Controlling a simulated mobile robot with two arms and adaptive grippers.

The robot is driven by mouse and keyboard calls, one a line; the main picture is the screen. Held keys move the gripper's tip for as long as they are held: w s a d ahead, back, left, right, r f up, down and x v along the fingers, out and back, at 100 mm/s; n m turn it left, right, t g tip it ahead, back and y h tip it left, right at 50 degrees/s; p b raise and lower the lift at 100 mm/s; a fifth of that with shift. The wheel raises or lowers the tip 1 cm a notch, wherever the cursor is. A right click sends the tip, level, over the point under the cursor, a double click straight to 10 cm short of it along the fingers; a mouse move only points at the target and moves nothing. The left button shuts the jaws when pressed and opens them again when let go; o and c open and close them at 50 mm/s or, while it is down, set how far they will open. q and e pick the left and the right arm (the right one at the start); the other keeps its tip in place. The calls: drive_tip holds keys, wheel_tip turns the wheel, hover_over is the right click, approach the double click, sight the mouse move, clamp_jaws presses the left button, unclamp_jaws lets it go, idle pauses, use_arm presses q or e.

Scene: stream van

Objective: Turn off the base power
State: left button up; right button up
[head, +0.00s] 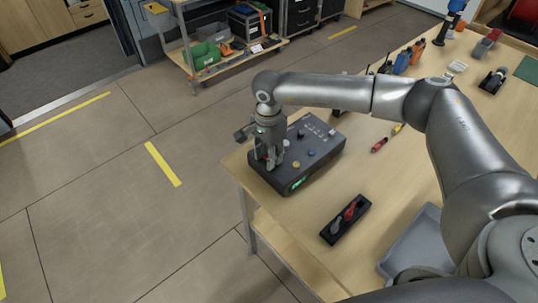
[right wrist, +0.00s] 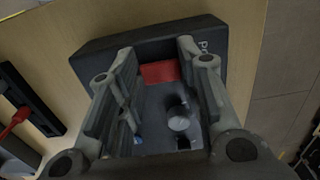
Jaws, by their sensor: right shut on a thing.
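A dark control box (head: 322,150) sits on the wooden table near its left edge. It carries several knobs and buttons on top and a lit green display (head: 298,183) on its front. My right gripper (head: 270,160) points down onto the left part of the box. In the right wrist view, a red block-like switch (right wrist: 160,72) lies between its fingertips, and the gripper is shut on it. Part of a white label (right wrist: 205,47) shows beside it. A round grey knob (right wrist: 179,124) shows nearer the palm. My left gripper is not in view.
A black holder (head: 346,220) with a red-handled piece lies in front of the box. A grey tray (head: 415,243) is to its right. Small red and yellow tools (head: 380,145) lie behind, under my arm. A shelf cart (head: 228,62) stands on the floor beyond.

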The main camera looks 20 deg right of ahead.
drive_tip(key=o, duration=1)
drive_tip(key=shift+r, duration=0.15)
wheel_tip(320, 180, up, 12)
drive_tip(key=shift+f, duration=0.15)
drive_tip(key=shift+f, duration=0.1)
